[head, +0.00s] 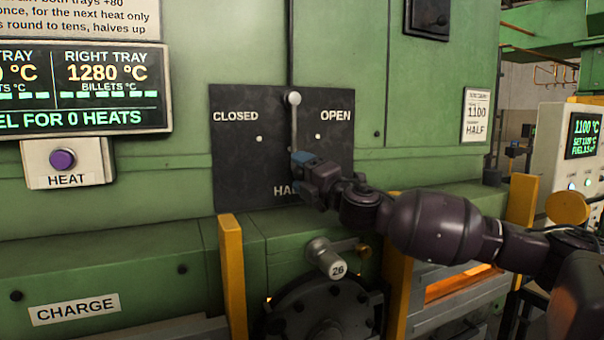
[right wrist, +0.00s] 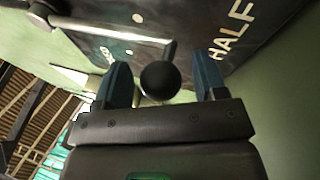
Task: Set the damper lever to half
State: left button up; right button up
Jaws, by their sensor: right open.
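The damper lever (head: 294,125) is a thin grey rod on a black plate (head: 235,170) marked CLOSED at left, OPEN at right and HALF at the bottom. It hangs from a pale round hub at its top and points almost straight down toward HALF. My right gripper (head: 304,160) is at its lower end, hiding that end and part of the HALF label. In the right wrist view, the lever's black ball knob (right wrist: 158,79) sits between the two blue fingers, which are open with gaps at both sides. My left gripper is not in view.
A HEAT button box (head: 68,162) and display (head: 85,88) are at left. Yellow posts (head: 232,275) and a round handwheel (head: 325,305) stand below the plate. A paper card (head: 476,114) at right reads 1100 and HALF. A glowing opening shows low right.

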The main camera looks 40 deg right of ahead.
jog(key=shift+f, duration=0.1)
jog(key=shift+v, duration=1.4)
jog(key=v, duration=0.8)
